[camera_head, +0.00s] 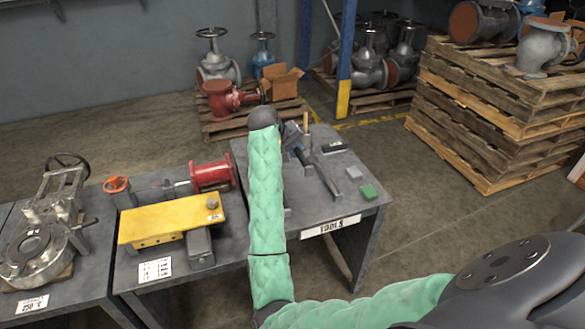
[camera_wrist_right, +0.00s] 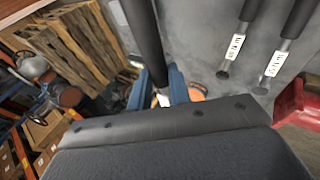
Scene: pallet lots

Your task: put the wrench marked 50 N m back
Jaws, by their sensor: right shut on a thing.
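My right gripper (camera_head: 293,143) is over the tools table (camera_head: 308,212), partly hidden behind my green-sleeved arm. In the right wrist view its blue fingers (camera_wrist_right: 158,90) are shut on the dark shaft of a wrench (camera_wrist_right: 146,40). A sliver of white shows on it between the fingers, but I cannot read a marking. Two more dark-handled wrenches, a left one (camera_wrist_right: 234,42) and a right one (camera_wrist_right: 276,55), lie side by side on the grey surface with white labels too small to read surely. I cannot tell which wrench is marked 50 N m. My left gripper is not in view.
A green block (camera_head: 368,191), a grey block (camera_head: 354,172) and a black item (camera_head: 333,145) sit on the tools table's right side. A yellow block (camera_head: 170,220) and red flanged part (camera_head: 212,174) stand on the table to the left. Stacked pallets (camera_head: 490,120) stand at right.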

